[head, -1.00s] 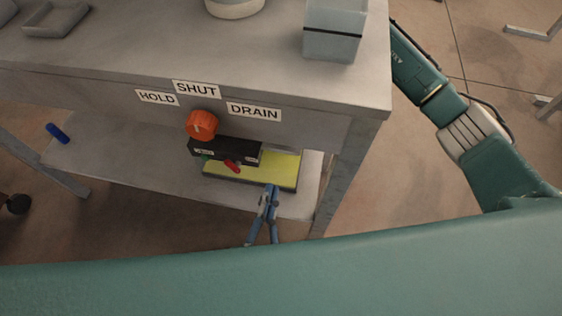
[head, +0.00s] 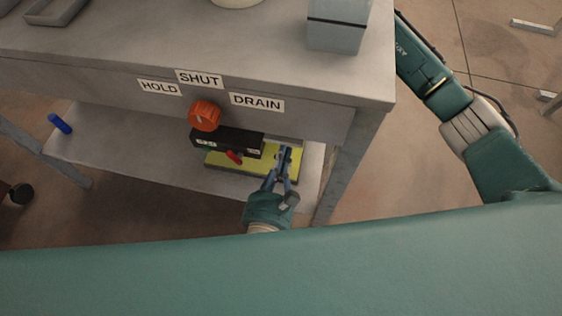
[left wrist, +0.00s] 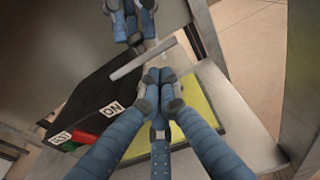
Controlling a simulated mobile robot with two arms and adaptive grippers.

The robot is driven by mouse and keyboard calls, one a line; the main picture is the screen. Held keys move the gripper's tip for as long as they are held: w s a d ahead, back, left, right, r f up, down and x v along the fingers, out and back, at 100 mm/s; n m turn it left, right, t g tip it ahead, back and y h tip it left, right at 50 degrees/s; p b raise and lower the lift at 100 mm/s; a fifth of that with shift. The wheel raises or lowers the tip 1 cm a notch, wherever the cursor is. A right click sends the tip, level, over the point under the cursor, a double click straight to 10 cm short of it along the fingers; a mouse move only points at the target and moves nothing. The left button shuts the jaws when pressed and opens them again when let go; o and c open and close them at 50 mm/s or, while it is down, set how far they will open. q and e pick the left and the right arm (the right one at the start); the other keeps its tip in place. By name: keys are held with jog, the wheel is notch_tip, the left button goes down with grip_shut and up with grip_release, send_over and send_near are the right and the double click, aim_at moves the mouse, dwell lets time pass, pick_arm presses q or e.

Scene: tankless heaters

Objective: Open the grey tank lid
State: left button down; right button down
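A grey box (head: 336,36) with a dark seam around it stands on the right end of the bench top. It may be the grey tank; no lid stands open, and its top is cut off. My left gripper (head: 284,158) is away from it, below the bench top, over a yellow plate (head: 226,164) beside a black box (head: 228,141). In the left wrist view its blue fingers (left wrist: 158,78) come close together near a pale bar (left wrist: 143,60); contact and grip cannot be told.
Bench front (head: 338,120) carries HOLD, SHUT and DRAIN labels and an orange knob (head: 205,116). The black box has a red lever (head: 234,157). A grey tray (head: 56,10) sits at the back left, and a blue object (head: 60,124) lies on the lower shelf (head: 125,150).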

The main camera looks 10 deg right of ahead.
jog(key=shift+a, duration=0.2)
pick_arm(q)
jog(key=shift+w+d+r, duration=0.1)
jog(key=shift+w+r, duration=0.1)
jog(key=shift+r, duration=0.4)
jog(key=shift+w+d+r, duration=0.1)
jog(key=shift+w+r, duration=0.1)
jog(key=shift+r, duration=0.35)
jog(key=shift+a, duration=0.1)
pick_arm(e)
jog(key=c, duration=1.6)
grip_release()
jog(key=shift+s+f, duration=0.1)
pick_arm(q)
jog(key=shift+f, duration=0.1)
pick_arm(e)
jog(key=shift+d, duration=0.1)
